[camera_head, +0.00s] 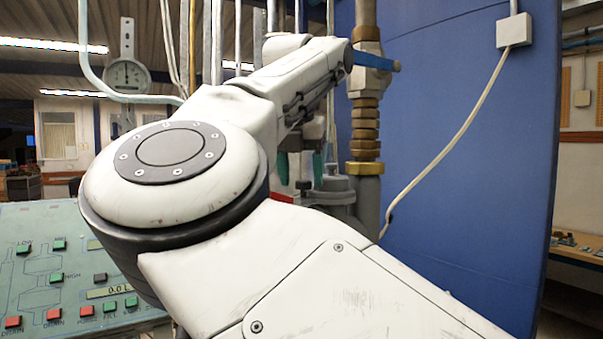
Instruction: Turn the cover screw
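My white arm fills the middle of the head view and hides much of the bench. What looks like my gripper (301,168) shows partly behind the forearm, as two teal finger-like parts pointing down with a gap between them. It is above or beside a grey metal meter body (340,197) at the foot of the brass pipe. I cannot tell whether it touches anything or holds anything. The cover screw cannot be made out; my arm covers that area. A small red part (281,197) shows just below the fingers.
A brass pipe fitting (365,130) with a blue-handled valve (375,61) rises right of the gripper. A large blue tank (460,170) stands behind. A green control panel (60,270) is at lower left, and a round dial gauge (127,75) hangs at upper left.

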